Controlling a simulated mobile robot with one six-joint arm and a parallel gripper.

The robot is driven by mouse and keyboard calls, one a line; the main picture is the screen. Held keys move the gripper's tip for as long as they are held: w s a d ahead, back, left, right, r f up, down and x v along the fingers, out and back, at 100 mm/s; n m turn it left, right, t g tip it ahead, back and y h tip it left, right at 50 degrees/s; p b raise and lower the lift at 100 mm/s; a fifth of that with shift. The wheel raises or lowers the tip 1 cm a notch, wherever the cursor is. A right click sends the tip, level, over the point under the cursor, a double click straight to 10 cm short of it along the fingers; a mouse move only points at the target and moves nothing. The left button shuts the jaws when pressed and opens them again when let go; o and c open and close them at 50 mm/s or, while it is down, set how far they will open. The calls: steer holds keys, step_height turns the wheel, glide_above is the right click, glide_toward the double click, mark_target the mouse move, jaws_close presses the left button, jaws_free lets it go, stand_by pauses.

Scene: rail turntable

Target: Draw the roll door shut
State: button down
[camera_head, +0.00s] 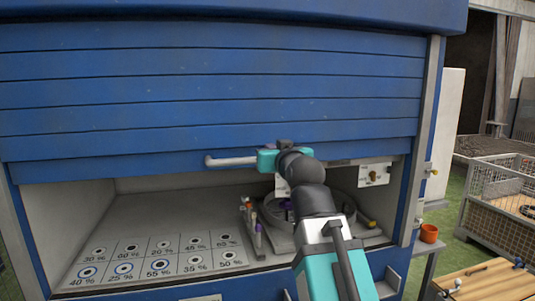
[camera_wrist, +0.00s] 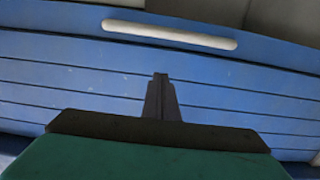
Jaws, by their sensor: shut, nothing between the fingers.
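The blue roll door (camera_head: 200,85) is partly lowered. Its bottom edge hangs above an open gap into the compartment. A pale bar handle (camera_head: 228,161) sits near the door's lower edge; its right part is hidden behind my arm. In the wrist view the whole handle (camera_wrist: 170,35) shows near the top of the picture, with the door slats (camera_wrist: 60,75) below it. My gripper (camera_head: 284,144) is in front of the lower door, at the handle's right. In the wrist view its fingers (camera_wrist: 160,78) are shut and empty, and their tips appear apart from the handle.
Inside the compartment are a floor with percentage-marked squares (camera_head: 157,266), a round turntable (camera_head: 343,205) and small items (camera_head: 250,215). An orange cup (camera_head: 429,233) stands outside at the right. A wire crate (camera_head: 500,195) and wooden board (camera_head: 490,280) are further right.

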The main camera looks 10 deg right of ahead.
steer(key=shift+w, duration=0.15)
steer(key=w+f+p, duration=0.3)
steer(key=w+f, duration=0.1)
steer(key=w, duration=0.6)
steer(key=shift+w+f+p, duration=0.25)
steer(key=shift+p, duration=0.1)
stand_by(0.4)
steer(key=shift+a, duration=0.1)
